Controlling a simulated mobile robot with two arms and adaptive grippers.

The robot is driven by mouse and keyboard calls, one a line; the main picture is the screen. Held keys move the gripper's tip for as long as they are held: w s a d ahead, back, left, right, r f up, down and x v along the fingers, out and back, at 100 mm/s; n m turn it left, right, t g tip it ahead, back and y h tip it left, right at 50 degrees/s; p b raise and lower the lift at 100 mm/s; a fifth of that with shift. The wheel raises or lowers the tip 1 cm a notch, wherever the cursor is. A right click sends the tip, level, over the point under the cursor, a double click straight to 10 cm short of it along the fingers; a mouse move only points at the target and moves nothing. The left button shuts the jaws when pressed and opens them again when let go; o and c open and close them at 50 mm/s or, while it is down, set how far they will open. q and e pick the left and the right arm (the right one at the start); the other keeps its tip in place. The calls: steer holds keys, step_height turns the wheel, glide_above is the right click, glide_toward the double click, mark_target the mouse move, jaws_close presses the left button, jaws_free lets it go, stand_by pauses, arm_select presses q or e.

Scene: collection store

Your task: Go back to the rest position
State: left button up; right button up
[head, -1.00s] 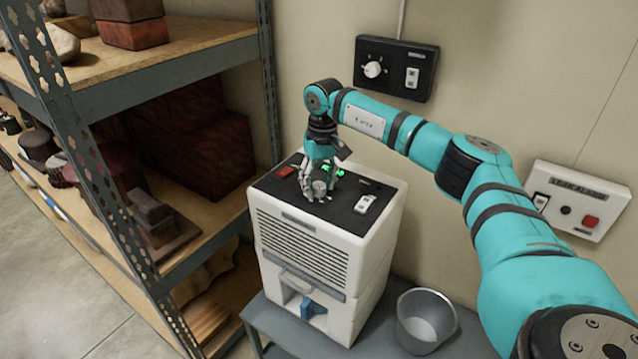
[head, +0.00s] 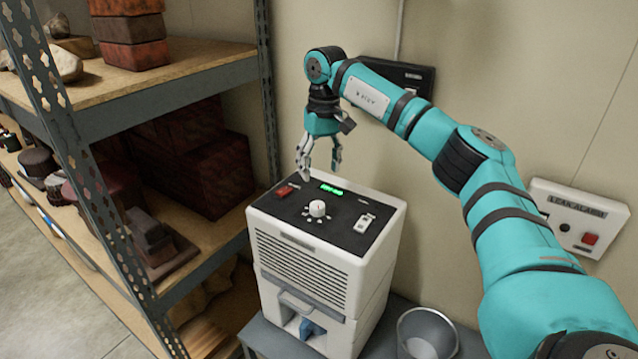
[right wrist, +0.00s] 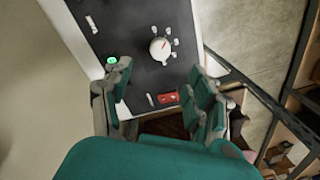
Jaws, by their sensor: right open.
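My right gripper (head: 318,162) is open and empty above the back left part of the dehumidifier's top panel, clear of it. The white dehumidifier (head: 303,260) has a black top panel with a white round knob (head: 317,208), a red switch (head: 286,190), a lit green display (head: 332,189) and a white rocker switch (head: 365,222). In the right wrist view the open fingers (right wrist: 158,100) frame the panel's edge, with the knob (right wrist: 160,48) and the red switch (right wrist: 167,98) beyond them. My left gripper is not in view.
A metal shelf (head: 190,75) with boxes and stones stands at the left. A metal bucket (head: 427,335) is right of the dehumidifier on a grey bench. A leak alarm box (head: 577,222) and a black control box (head: 412,76), partly hidden by my arm, are on the wall.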

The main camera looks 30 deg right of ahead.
steer(key=shift+r, duration=0.7)
